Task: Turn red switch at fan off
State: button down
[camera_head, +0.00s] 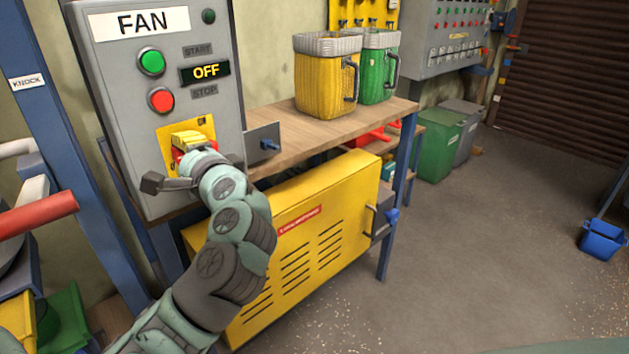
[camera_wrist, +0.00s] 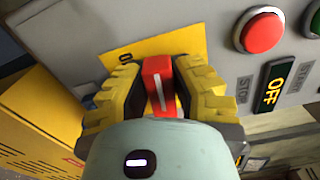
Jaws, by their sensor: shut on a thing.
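The grey control box labelled FAN (camera_head: 215,100) stands at the upper left in the head view. Its red rotary switch (camera_wrist: 158,84) sits on a yellow plate (camera_wrist: 193,43). My gripper (camera_head: 187,145) is at the lower part of the box, and in the wrist view (camera_wrist: 158,90) its yellow fingers are shut on the red switch, one on each side. The switch's white line runs nearly up and down in the wrist view. The display (camera_head: 205,71) reads OFF. A green button (camera_head: 151,62) and a red button (camera_head: 161,99) are above the switch.
A wooden workbench (camera_head: 290,142) with a yellow bin (camera_head: 322,85) and a green bin (camera_head: 371,75) is right of the box. A yellow louvred cabinet (camera_head: 310,235) is under it. A red-ended bar (camera_head: 38,214) is at left. The floor at right is largely open.

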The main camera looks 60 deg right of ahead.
jog(key=shift+f+n+b, duration=0.35)
jog(key=shift+n+b, duration=0.45)
jog(key=shift+b, duration=0.2)
jog(key=c, duration=0.8)
grip_release()
jog(key=shift+r, duration=0.15)
jog(key=shift+v, duration=6)
